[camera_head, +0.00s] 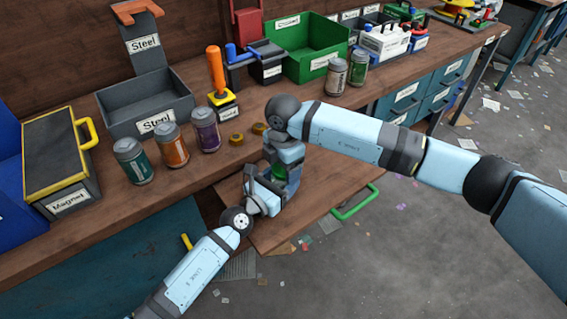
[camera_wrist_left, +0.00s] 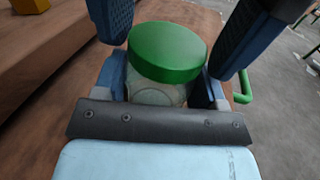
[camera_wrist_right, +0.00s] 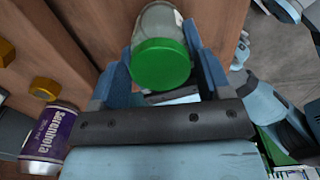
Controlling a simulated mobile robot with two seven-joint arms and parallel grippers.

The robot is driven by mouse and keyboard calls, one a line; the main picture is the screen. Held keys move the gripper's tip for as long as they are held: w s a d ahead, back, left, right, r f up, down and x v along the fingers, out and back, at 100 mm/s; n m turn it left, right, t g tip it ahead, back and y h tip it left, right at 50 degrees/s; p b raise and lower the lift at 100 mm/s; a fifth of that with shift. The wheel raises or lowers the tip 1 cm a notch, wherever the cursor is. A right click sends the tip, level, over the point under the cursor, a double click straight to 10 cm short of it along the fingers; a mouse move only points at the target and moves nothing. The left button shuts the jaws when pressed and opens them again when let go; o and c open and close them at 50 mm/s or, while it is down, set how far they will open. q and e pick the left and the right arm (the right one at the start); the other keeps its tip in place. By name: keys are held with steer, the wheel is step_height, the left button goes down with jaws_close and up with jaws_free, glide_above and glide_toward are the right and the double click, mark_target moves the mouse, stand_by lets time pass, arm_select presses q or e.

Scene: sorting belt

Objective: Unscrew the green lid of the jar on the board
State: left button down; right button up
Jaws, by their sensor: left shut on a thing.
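The glass jar (camera_wrist_left: 155,92) stands upright with its round green lid (camera_wrist_left: 166,52) on top; in the right wrist view the lid (camera_wrist_right: 160,64) hides part of the jar (camera_wrist_right: 160,20). The board (camera_head: 315,205) lies under it. My left gripper (camera_wrist_left: 160,85) is shut on the jar's glass body, below the lid. My right gripper (camera_wrist_right: 160,65) is above the jar, pointing down, with its fingers open on either side of the lid; gaps show between fingers and lid. In the head view my grippers mostly hide the jar, and a bit of green lid (camera_head: 278,174) shows.
A green handle (camera_head: 355,202) sits at the board's right edge. Several cans, including a purple one (camera_head: 205,130), stand on the bench to the left, with yellow nuts (camera_head: 237,139) near my right arm. Grey (camera_head: 150,105) and green (camera_head: 305,45) bins stand behind.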

steer(key=c, duration=0.7)
